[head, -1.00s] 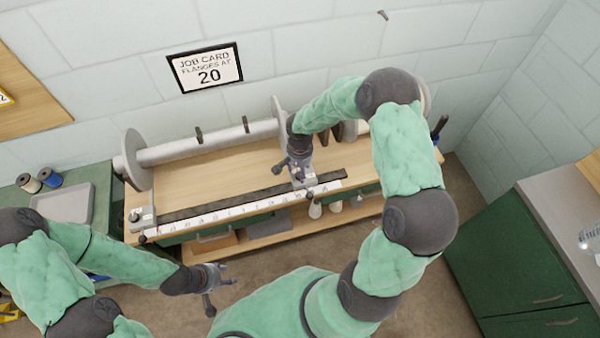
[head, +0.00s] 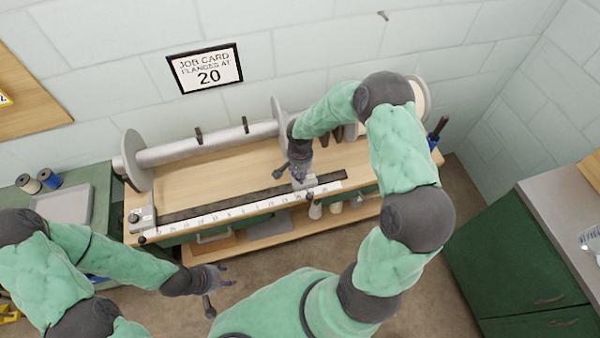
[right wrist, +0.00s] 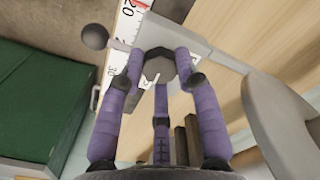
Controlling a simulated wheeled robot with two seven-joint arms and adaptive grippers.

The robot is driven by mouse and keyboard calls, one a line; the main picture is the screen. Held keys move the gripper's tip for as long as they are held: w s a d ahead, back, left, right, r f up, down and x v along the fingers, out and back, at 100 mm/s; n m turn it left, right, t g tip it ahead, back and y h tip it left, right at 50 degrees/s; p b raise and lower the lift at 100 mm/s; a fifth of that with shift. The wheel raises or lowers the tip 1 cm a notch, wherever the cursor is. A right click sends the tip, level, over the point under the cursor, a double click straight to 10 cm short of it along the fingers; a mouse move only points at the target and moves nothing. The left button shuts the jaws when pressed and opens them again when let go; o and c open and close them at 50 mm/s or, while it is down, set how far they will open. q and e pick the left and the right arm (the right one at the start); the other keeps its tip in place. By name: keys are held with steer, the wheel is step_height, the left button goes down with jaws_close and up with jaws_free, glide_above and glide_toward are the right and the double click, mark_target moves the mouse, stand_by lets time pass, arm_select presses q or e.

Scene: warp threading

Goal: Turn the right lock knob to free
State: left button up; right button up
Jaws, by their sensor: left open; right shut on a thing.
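The right lock knob (right wrist: 160,68) is a dark, many-sided knob on a pale grey block (right wrist: 190,38) in the right wrist view. The purple fingers of my right gripper (right wrist: 160,75) are closed around it. In the head view, my right gripper (head: 298,172) points down at the grey block (head: 303,184) on the ruler rail and hides the knob. A dark ball on a short stem (right wrist: 95,37) sticks out beside the block. My left gripper (head: 222,280) is open and empty, in front of the bench and apart from it.
A white ruler (head: 230,212) runs along the bench front, with another lock block (head: 143,218) at its left end. Behind it lies a grey roller with round flanges (head: 137,160). A flange (right wrist: 275,120) is close beside my right gripper. A job card (head: 205,68) reads 20.

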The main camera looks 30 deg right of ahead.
steer(key=shift+n, duration=0.3)
steer(key=n+b, duration=0.1)
steer(key=n, duration=0.2)
steer(key=shift+n, duration=0.4)
steer(key=n, duration=0.4)
steer(key=shift+w+r+n, duration=0.1)
steer(key=shift+n, duration=0.2)
steer(key=n, duration=0.4)
steer(key=shift+p, duration=0.3)
steer(key=n+p, duration=0.1)
steer(key=n, duration=0.3)
steer(key=shift+n, duration=0.6)
steer(key=o, duration=1.1)
steer(key=shift+o, duration=0.2)
